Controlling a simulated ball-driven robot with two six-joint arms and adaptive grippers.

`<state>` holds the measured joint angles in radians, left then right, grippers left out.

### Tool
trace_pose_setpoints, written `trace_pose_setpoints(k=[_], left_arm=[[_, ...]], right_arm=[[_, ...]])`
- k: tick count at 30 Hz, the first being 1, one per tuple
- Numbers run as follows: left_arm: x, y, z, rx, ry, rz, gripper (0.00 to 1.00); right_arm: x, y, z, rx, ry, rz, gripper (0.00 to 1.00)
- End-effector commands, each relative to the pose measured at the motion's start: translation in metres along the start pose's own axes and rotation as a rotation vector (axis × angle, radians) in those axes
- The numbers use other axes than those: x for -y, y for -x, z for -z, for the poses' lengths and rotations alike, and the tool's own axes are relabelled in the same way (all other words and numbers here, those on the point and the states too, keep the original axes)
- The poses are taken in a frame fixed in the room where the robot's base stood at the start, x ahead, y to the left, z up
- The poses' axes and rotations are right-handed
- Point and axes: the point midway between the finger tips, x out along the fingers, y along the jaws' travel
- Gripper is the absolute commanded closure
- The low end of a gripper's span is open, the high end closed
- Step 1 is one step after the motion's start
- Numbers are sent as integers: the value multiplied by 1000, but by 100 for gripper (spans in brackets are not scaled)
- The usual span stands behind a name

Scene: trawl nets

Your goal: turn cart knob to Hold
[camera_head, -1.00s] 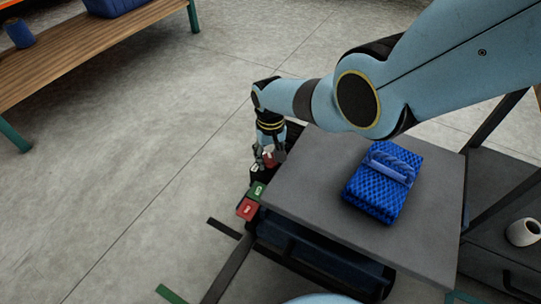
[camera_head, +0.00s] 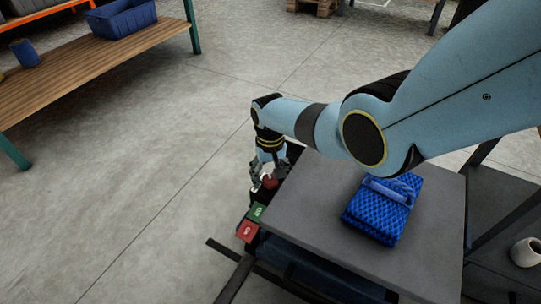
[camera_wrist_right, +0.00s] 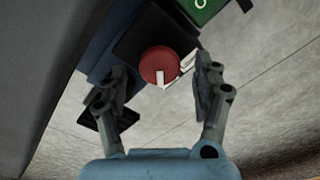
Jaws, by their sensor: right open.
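The cart knob (camera_wrist_right: 159,66) is round and red with a white pointer mark, set on a black box on the cart's side. In the right wrist view its white mark points towards the bottom of the picture. White lettering beside it is too small to read. The knob also shows in the head view (camera_head: 270,182), partly covered by the gripper. My right gripper (camera_wrist_right: 164,90) is open, with one finger on each side of the knob and gaps showing between. It also shows in the head view (camera_head: 268,174). My left gripper is out of view.
A green button (camera_head: 257,211) and a red button (camera_head: 247,231) sit beside the knob. The grey cart top (camera_head: 330,215) carries a folded blue net (camera_head: 383,208). A wooden bench (camera_head: 110,60) stands at upper left. The floor left of the cart is clear.

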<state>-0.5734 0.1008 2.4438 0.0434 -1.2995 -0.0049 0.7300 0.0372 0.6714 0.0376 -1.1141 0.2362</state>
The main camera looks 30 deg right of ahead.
Motion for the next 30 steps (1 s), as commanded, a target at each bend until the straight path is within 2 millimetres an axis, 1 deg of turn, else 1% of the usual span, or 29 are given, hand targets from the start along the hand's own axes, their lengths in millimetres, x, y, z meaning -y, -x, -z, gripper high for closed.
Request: trace_pose_setpoints(k=[4,12,16,21,30], left_arm=[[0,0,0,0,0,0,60],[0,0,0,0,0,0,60],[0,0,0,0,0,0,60],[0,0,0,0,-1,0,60],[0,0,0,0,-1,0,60]], right_arm=[[0,19,-2,-3,0,1,33],[0,72,-1,-3,-1,1,33],[0,92,-1,-2,-1,1,33],[0,105,-2,1,-1,0,33],[0,107,-2,1,-1,0,33]])
